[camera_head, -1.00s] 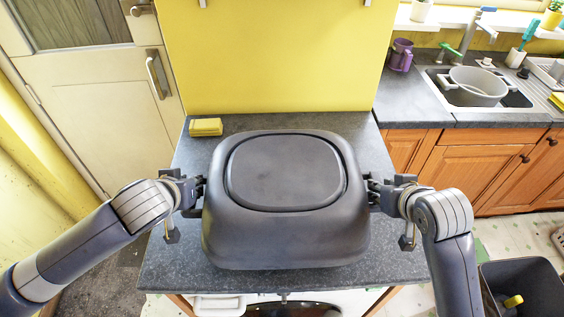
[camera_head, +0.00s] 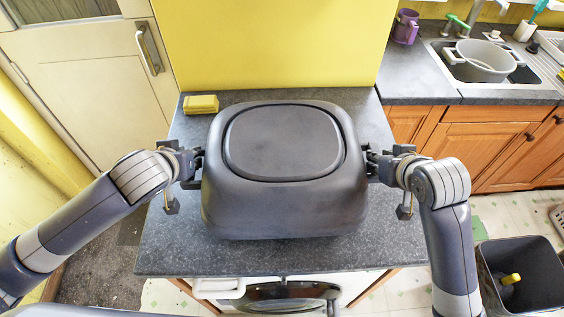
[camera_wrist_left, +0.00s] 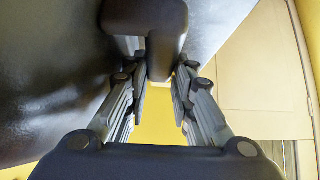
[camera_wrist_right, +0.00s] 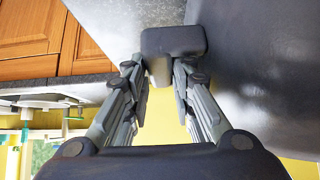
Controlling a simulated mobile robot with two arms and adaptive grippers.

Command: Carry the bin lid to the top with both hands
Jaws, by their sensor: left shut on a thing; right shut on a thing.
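The dark grey bin lid (camera_head: 285,195) is a large domed piece with an oval panel on top. In the head view it appears over the grey worktop, between my two grippers; I cannot tell whether it touches the worktop. My left gripper (camera_head: 198,166) is shut on the lid's left side handle, which shows between the fingers in the left wrist view (camera_wrist_left: 163,50). My right gripper (camera_head: 370,167) is shut on the right side handle, seen in the right wrist view (camera_wrist_right: 172,50). The lid looks roughly level. A dark open bin (camera_head: 552,262) stands on the floor at the right.
A yellow sponge-like block (camera_head: 200,104) lies at the worktop's (camera_head: 165,240) back left, behind the lid. A yellow panel (camera_head: 280,45) rises behind. A sink with a grey pot (camera_head: 483,62) is at the right. An oven (camera_head: 285,292) shows below the front edge.

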